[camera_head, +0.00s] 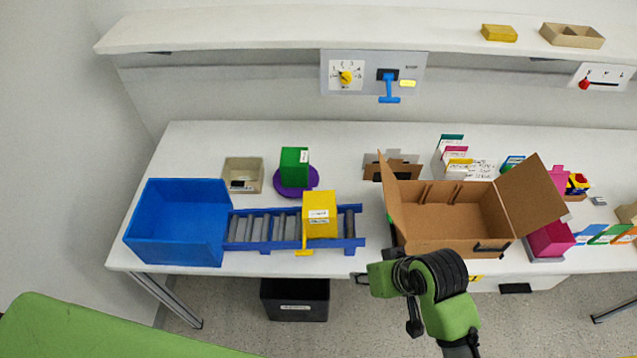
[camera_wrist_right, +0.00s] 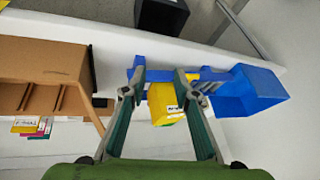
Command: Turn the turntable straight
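A round purple turntable (camera_head: 314,179) lies on the white table, left of centre in the head view. A green box (camera_head: 294,167) with a white label stands on it and hides much of its top. I cannot make out the turntable in the right wrist view. My right gripper (camera_head: 360,280) is in front of the table's front edge, below and to the right of the turntable and clear of it. In the right wrist view its two fingers (camera_wrist_right: 159,76) are spread apart, and I see nothing held. My left gripper is not in view.
A blue roller conveyor (camera_head: 264,229) with a yellow box (camera_head: 319,214) lies in front of the turntable. A blue bin (camera_head: 177,220) and a small beige bin (camera_head: 243,174) stand left. An open cardboard box (camera_head: 450,240) stands right. A rotary-switch panel (camera_head: 345,76) hangs behind.

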